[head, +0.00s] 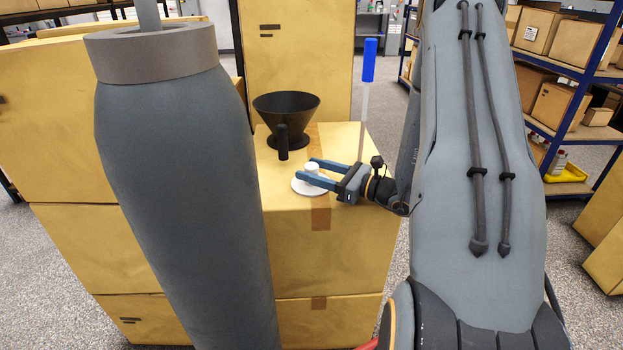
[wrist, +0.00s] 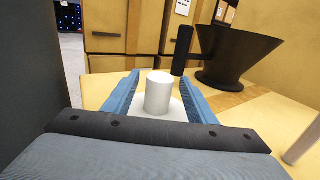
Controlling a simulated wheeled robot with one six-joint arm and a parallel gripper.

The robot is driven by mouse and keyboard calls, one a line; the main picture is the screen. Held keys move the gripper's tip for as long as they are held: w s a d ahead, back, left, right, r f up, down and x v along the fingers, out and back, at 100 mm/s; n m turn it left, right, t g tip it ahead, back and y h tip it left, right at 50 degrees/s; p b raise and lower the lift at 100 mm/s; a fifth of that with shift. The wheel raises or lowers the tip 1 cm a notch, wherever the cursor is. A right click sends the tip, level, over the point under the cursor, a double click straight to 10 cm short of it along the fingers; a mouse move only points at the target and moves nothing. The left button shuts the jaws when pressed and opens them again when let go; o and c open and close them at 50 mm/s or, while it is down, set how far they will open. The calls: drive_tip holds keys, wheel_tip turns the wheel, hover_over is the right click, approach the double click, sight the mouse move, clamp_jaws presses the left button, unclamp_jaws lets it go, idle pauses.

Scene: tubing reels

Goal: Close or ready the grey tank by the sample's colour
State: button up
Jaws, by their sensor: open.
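A tall dark grey body with a thick collar and a thin rod at its top, apparently the grey tank (head: 180,160), stands at the left. A white lid-like disc (head: 300,188) with a short round knob (wrist: 159,94) lies on a cardboard box. My gripper (head: 305,169) is open, with its blue fingers on either side of the knob; in the wrist view (wrist: 159,80) gaps show beside it. A black funnel (head: 286,108) with a handle stands behind the disc. A pale upright rod with a blue top (head: 369,60) rises behind my gripper; its foot is hidden.
The box top (head: 280,222) has bare room in front of the disc. Taller cardboard boxes (head: 296,60) stand behind and left. Blue shelving (head: 575,140) with boxes stands at the right. Speckled floor shows between.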

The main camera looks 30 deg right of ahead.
drive_tip(key=shift+w+a, duration=0.35)
drive_tip(key=shift+w, duration=0.1)
drive_tip(key=c, duration=1.1)
drive_tip(key=shift+c, duration=0.2)
